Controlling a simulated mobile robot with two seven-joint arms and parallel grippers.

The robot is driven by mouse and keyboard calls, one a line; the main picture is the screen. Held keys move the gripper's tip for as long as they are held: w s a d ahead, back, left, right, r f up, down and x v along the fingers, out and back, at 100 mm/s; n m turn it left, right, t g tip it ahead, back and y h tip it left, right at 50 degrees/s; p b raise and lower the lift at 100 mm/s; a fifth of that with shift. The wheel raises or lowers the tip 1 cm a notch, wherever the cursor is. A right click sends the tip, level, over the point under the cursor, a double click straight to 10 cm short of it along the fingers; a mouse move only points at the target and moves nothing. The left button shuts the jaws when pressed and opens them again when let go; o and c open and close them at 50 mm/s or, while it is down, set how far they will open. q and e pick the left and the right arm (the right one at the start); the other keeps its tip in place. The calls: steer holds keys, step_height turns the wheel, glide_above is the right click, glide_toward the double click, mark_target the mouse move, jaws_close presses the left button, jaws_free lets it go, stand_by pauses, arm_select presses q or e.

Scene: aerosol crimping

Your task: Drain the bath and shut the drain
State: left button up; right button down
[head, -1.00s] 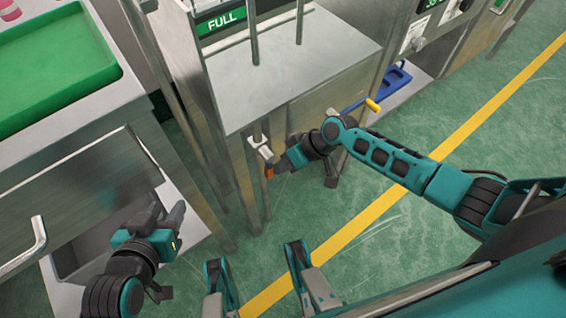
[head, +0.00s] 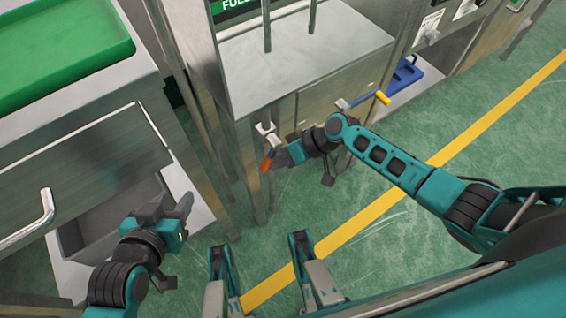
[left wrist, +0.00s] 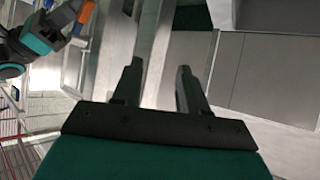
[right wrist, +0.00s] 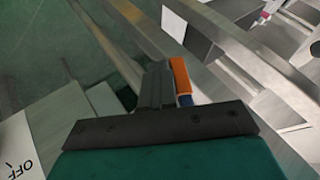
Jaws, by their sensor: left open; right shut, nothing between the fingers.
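The bath is a steel tank (head: 300,65), with the green FULL sign (head: 236,4) at its top. Below its front is a drain valve (head: 266,130) with an orange-ended handle (head: 267,161), tilted down to the left. The handle also shows in the right wrist view (right wrist: 181,78) and the left wrist view (left wrist: 86,14). My right gripper (head: 283,158) is shut and empty, its fingers (right wrist: 157,84) right beside the orange handle; contact is unclear. My left gripper (head: 172,206) is open and empty, low at the left, apart from the valve.
A blue lever with a yellow end (head: 382,98) sticks out right of the valve. A steel cabinet with a green tray (head: 60,50) stands at the left. A blue object (head: 406,76) lies low behind. The green floor (head: 400,235) in front is clear.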

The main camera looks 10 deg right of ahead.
steer(key=shift+a+m+y, duration=0.3)
steer(key=shift+a+y, duration=0.05)
steer(key=shift+y, duration=0.85)
steer(key=shift+s+a+r+g, duration=0.2)
steer(key=shift+s+a+g, duration=0.05)
steer(key=shift+a+g, duration=0.05)
arm_select(q)
steer(key=shift+w+b, duration=0.4)
steer(key=shift+w, duration=0.15)
arm_select(e)
steer(key=shift+a+y, duration=0.25)
steer(key=shift+y, duration=0.35)
arm_select(q)
steer(key=shift+w, duration=0.2)
arm_select(e)
steer(key=shift+s+a+r+y, duration=0.1)
steer(key=shift+r+y, duration=0.05)
steer(key=shift+y, duration=0.15)
arm_select(q)
steer(key=shift+s+a+r+p, duration=0.15)
steer(key=shift+a+r+p, duration=0.25)
steer(key=shift+p, duration=0.8)
arm_select(e)
steer(key=v, duration=1.3)
